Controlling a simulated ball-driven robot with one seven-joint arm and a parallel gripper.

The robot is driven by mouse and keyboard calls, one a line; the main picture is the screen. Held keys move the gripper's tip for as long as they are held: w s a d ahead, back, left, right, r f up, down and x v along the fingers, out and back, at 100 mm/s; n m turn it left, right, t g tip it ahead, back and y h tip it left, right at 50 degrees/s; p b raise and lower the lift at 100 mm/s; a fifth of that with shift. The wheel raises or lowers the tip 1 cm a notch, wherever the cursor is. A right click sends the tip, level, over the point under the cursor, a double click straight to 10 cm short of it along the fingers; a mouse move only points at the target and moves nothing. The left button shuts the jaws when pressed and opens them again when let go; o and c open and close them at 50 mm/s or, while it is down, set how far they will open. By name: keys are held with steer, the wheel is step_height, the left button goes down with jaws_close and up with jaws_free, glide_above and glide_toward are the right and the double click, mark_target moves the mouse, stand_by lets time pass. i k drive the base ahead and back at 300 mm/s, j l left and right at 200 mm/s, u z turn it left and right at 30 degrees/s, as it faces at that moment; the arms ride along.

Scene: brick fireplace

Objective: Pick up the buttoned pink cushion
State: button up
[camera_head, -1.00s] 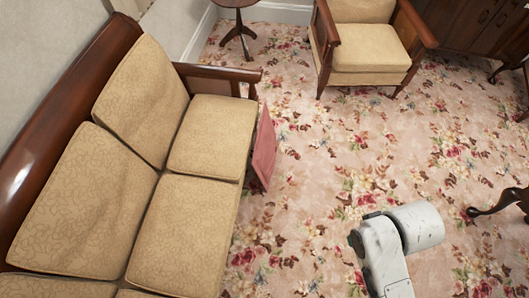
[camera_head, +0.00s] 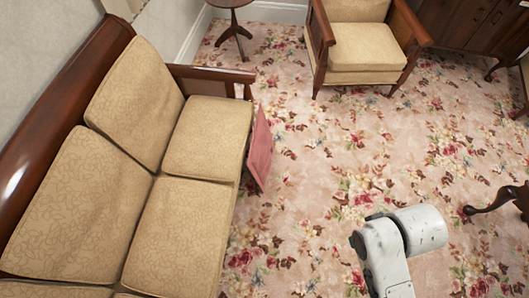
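A pink cushion (camera_head: 261,149) stands tilted on edge on the carpet, against the front of the beige sofa at its far end. Only a narrow slanted face of it shows, and I cannot make out any buttons. Part of my white arm shows at the lower right, apart from the cushion. My gripper is out of view.
The sofa (camera_head: 183,232) with its wooden frame fills the left side. A beige armchair (camera_head: 360,47) and a small round wooden table (camera_head: 231,5) stand at the back. A dark cabinet (camera_head: 466,24) is at the back right. The floral carpet (camera_head: 330,165) is clear in the middle.

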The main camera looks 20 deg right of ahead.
mark_target(259, 161)
steer(key=i+l+u, duration=0.15)
steer(key=i, duration=0.45)
steer(key=i+l+u, duration=0.15)
steer(key=i+l, duration=0.2)
steer(key=i, duration=0.2)
steer(key=i+l+u, duration=0.15)
steer(key=i+l, duration=0.25)
steer(key=i, duration=0.15)
